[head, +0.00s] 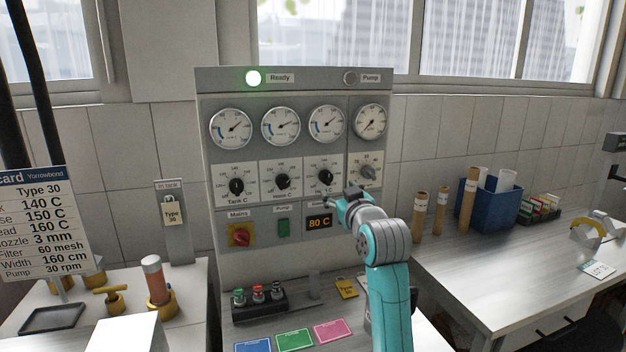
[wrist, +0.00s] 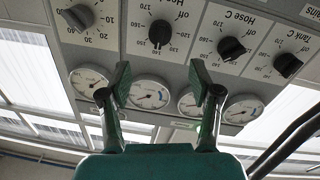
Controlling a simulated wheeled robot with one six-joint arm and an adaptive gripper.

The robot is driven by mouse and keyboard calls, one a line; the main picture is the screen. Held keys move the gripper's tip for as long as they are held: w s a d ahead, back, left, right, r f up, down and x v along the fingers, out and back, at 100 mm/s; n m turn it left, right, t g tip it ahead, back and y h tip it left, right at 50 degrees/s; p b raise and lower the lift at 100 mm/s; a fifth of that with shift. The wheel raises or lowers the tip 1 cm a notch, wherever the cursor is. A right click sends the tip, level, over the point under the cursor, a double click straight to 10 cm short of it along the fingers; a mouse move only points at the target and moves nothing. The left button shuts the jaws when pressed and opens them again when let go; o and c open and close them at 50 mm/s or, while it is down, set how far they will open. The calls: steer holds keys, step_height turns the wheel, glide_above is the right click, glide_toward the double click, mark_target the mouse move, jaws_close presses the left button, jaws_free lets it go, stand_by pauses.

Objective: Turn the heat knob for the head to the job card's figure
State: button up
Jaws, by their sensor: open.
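The job card (head: 42,222) at the left edge reads Type 30, with a line ending "ead 160 C". The black head heat knob (head: 324,177) is third from the left in the panel's dial row, partly close behind my gripper (head: 338,203). In the upside-down wrist view the head knob (wrist: 160,33) sits between and beyond my open fingers (wrist: 160,72), with a gap around it and no contact visible.
The grey pump knob (head: 367,172) is close on the right. Below are a display (head: 319,222) reading 80 C, a green switch (head: 283,227) and a red mains switch (head: 241,235). The green Ready lamp (head: 254,78) is lit. Gauges (head: 281,126) line the panel above.

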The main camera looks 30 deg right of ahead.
mark_target(328, 180)
steer(key=x, duration=1)
steer(key=shift+w+d+f, duration=0.1)
steer(key=shift+w, duration=0.1)
steer(key=c, duration=1.1)
